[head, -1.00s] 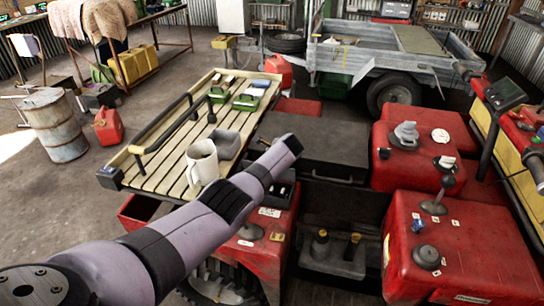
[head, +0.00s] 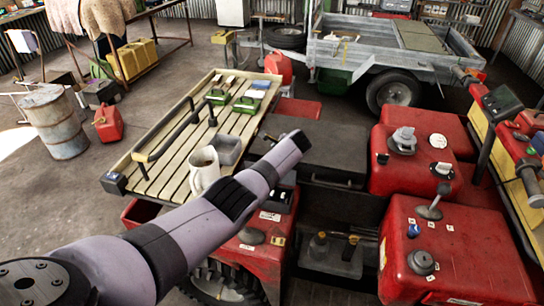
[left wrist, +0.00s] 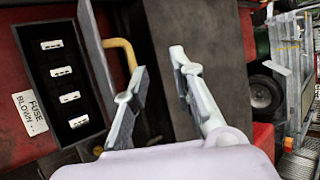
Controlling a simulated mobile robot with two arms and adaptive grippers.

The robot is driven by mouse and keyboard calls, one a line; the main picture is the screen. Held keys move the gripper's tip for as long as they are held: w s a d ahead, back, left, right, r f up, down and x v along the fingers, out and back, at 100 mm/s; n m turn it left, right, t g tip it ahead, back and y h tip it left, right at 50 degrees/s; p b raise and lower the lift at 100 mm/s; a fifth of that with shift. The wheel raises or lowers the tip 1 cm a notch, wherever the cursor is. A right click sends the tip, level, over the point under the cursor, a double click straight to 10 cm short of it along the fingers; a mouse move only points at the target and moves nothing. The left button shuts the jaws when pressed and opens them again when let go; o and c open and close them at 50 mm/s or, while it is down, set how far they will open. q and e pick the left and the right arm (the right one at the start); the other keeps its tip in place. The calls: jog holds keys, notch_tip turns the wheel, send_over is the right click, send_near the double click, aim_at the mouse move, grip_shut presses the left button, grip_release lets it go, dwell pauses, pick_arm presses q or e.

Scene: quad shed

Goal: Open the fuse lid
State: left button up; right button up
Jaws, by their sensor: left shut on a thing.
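The open fuse box (left wrist: 68,80) lies at the left of the left wrist view, with several white fuses in its dark tray. It also shows in the head view (head: 281,198), partly behind my arm. The fuse lid (left wrist: 97,62) is a grey panel seen almost edge-on, raised along the tray's right side. My left gripper (left wrist: 160,82) is right of the lid, one finger beside it. In the head view my arm hides the gripper. My right gripper is not in view.
A slatted rack (head: 150,165) holds a white mug (head: 204,170), a grey container (head: 226,149) and green boxes. A black case (head: 320,150) lies right of my arm's end. Red bodywork (head: 440,250) stands at right. A label (left wrist: 30,112) reads "FUSE BLOWN".

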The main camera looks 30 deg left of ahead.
pick_arm(q)
jog(key=shift+s+d+r+p, duration=0.1)
jog(key=shift+d+r+p, duration=0.15)
jog(key=shift+d+r, duration=0.25)
jog(key=shift+s+d+r+p, duration=0.1)
jog(key=shift+d+r+p, duration=0.2)
jog(key=shift+r, duration=0.3)
jog(key=shift+w+r+p, duration=0.1)
jog(key=shift+r+p, duration=0.55)
jog(key=shift+p, duration=0.35)
jog(key=d+r+p, duration=0.4)
jog(key=r, duration=0.5)
jog(key=shift+d+r, duration=0.2)
jog(key=shift+r, duration=0.05)
jog(key=shift+s, duration=0.2)
jog(key=v, duration=1.2)
